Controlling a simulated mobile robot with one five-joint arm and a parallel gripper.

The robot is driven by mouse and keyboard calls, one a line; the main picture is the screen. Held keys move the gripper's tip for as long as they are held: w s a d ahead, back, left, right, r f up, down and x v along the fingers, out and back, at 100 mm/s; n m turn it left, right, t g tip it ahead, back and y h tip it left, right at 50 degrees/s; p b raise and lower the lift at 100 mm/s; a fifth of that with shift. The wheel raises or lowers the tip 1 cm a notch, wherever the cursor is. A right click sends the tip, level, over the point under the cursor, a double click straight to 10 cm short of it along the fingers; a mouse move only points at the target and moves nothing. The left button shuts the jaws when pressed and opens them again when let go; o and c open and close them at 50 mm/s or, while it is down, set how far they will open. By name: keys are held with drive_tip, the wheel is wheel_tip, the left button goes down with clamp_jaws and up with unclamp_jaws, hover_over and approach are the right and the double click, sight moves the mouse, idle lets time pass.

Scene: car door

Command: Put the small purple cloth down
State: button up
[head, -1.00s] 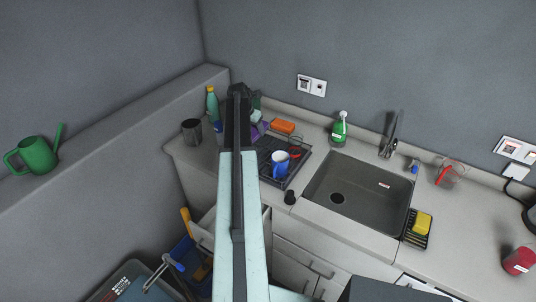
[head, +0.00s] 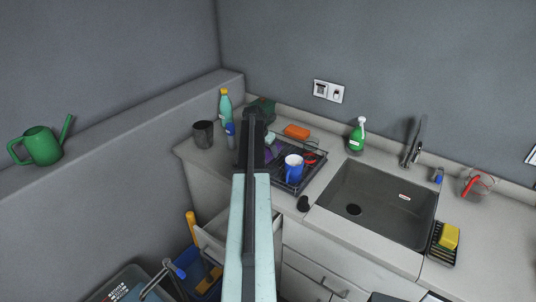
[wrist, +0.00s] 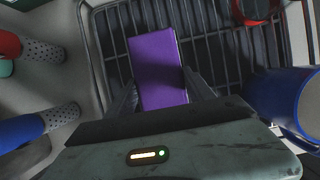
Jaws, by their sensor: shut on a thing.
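The small purple cloth (wrist: 158,68) is a flat purple rectangle between the two fingers of my gripper (wrist: 163,92) in the wrist view. My gripper is shut on its near end. The cloth is over the dark slatted dish rack (wrist: 215,50); whether it touches the slats I cannot tell. In the head view a bit of purple cloth (head: 271,153) shows just right of my arm, at the left part of the rack. My arm hides my fingertips there.
A blue mug (head: 293,168) stands in the rack, close to the right of my gripper. A red item (head: 310,157) is behind it. A grey cup (head: 203,134) and bottle (head: 225,109) stand left. The sink (head: 375,205) is right of the rack.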

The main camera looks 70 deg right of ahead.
drive_tip(key=shift+f+b, duration=0.3)
drive_tip(key=shift+b, duration=0.05)
drive_tip(key=o, duration=1.2)
drive_tip(key=shift+r, duration=0.1)
drive_tip(key=shift+r+p, duration=0.55)
drive_tip(key=shift+p, duration=0.1)
drive_tip(key=p+v, duration=1)
drive_tip(key=v, duration=0.1)
drive_tip(key=shift+a+r, duration=0.2)
